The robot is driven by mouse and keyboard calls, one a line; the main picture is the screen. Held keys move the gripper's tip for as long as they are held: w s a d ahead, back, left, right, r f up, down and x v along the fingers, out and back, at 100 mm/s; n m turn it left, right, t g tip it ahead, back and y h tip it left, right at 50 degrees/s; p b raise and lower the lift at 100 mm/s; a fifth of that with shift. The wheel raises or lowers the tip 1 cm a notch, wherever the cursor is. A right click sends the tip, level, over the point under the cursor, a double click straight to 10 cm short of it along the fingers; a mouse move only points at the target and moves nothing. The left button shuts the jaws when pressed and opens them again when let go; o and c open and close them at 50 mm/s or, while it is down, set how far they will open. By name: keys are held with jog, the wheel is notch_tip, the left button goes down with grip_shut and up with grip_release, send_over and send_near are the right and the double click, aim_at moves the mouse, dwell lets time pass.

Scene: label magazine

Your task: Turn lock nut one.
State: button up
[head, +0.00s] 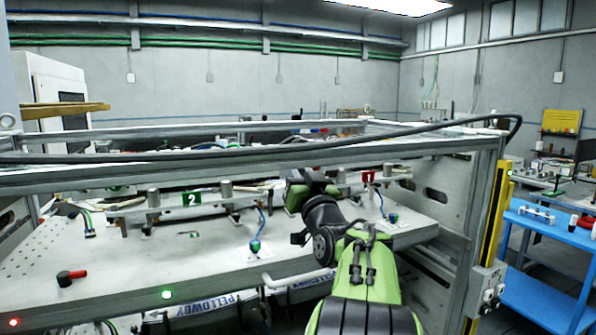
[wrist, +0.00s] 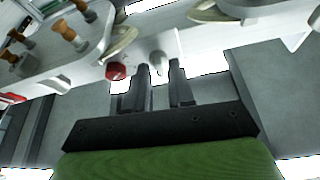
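My gripper (wrist: 158,75) shows in the wrist view with its two dark fingers apart and a gap between them. A small grey rounded part (wrist: 156,62) lies just beyond the fingertips, in line with the gap; I cannot tell if they touch it, or if it is lock nut one. A red knob (wrist: 117,71) is just left of the fingertips. My fingers are hidden there.
A grey frame rail (head: 420,148) with a black cable crosses above the bench (head: 120,275). A yellow post (head: 490,240) stands right, then a blue cart (head: 550,255). Brown-topped pegs (wrist: 68,32) stand left in the wrist view.

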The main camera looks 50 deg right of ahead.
grip_shut()
jog(key=n+y+b, duration=0.1)
jog(key=n+b, duration=0.1)
jog(key=shift+t+b, duration=0.4)
jog(key=shift+o, duration=1.6)
grip_release()
